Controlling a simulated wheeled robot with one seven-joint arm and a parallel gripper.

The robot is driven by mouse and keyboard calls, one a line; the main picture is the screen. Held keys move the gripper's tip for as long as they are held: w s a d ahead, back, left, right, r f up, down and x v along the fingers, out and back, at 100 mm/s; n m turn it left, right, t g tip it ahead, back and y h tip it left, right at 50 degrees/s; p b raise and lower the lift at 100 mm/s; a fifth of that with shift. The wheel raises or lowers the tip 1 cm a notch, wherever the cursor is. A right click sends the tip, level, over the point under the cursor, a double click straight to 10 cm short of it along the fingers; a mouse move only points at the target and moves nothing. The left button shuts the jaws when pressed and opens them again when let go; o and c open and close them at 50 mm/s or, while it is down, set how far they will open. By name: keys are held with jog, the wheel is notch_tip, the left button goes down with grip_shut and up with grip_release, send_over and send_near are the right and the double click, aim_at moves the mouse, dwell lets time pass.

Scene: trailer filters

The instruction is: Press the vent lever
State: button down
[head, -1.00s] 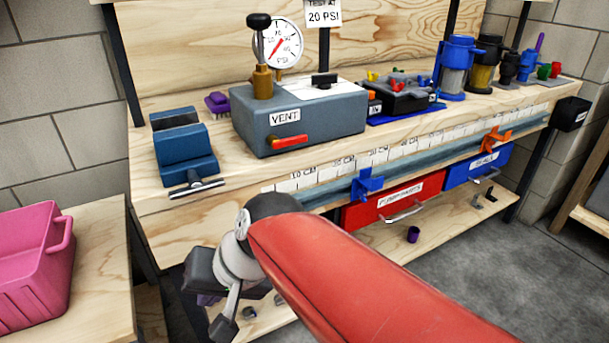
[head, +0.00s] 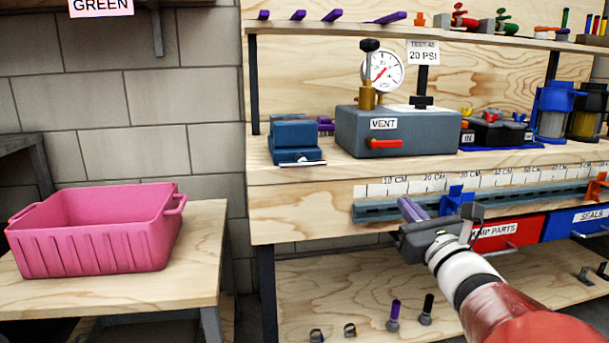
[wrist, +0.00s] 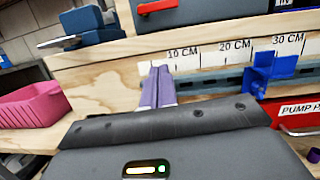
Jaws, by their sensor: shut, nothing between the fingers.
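The red vent lever (head: 385,144) sits on the front of the grey box labelled VENT (head: 430,140), on the workbench. It lies roughly horizontal. In the wrist view the red lever (wrist: 158,6) shows at the top edge, above and ahead of the fingers. My gripper (head: 405,205) is in front of the bench's front edge, below the box and apart from the lever. Its purple fingers (wrist: 158,88) are together with nothing between them. A pressure gauge (head: 382,70) and a black-knobbed brass post (head: 368,80) stand on the box.
A blue vise-like block (head: 294,135) is left of the box. A ruler rail with a blue clip (head: 457,198) runs along the bench front. A pink bin (head: 95,235) stands on the left table. Red (head: 505,235) and blue drawers are under the bench.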

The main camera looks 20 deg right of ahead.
aim_at(389, 169)
jog(key=shift+s+d+m+h, duration=0.45)
jog(key=shift+d+m+h, duration=0.05)
jog(key=shift+d+m, duration=0.2)
jog(key=shift+w, duration=0.15)
jog(key=x, duration=1)
jog(key=shift+w+r, duration=0.1)
jog(key=shift+r, duration=0.1)
jog(key=r, duration=0.2)
jog(key=shift+s+r+p, duration=0.2)
jog(key=shift+r+p, duration=0.15)
jog(key=shift+p, duration=0.05)
jog(key=shift+r, duration=0.5)
